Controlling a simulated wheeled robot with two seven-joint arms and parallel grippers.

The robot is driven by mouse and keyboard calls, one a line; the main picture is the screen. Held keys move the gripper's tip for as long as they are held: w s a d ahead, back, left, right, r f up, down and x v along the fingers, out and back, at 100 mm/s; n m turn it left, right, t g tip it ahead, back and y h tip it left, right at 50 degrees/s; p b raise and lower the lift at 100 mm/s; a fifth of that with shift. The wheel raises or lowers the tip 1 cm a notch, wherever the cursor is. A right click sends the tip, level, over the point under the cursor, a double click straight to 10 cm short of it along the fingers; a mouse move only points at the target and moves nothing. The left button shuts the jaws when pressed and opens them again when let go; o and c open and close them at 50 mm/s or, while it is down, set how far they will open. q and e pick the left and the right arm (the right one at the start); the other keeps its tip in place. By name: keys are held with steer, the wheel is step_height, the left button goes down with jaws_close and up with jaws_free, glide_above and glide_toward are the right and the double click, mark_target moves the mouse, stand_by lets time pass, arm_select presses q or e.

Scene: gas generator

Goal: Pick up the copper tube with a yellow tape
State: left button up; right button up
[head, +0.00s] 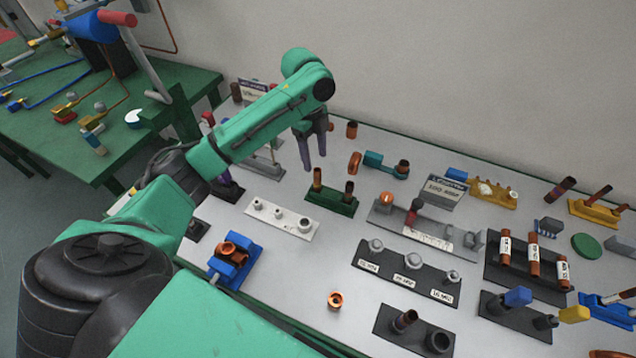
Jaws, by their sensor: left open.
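My left gripper (314,160) points down over the table with its two dark fingers apart and nothing between them. It is above and just behind a green holder (331,201), in which two copper tubes stand upright: a left one (317,178) and a right, darker one (349,190). I cannot make out yellow tape on either tube. More copper tubes (600,193) rest at a yellow holder at the far right. My right gripper is not in view.
A white holder (281,218) and a blue holder (234,268) with copper fittings stand in front of the green one. A wall closes off the back.

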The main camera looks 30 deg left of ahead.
mark_target(318, 181)
arm_select(q)
steer(key=f, duration=0.3)
steer(key=f+p, duration=0.1)
steer(key=f, duration=0.2)
steer(key=d+f+p, duration=0.1)
steer(key=f, duration=0.2)
steer(key=shift+f, duration=0.55)
jaws_close()
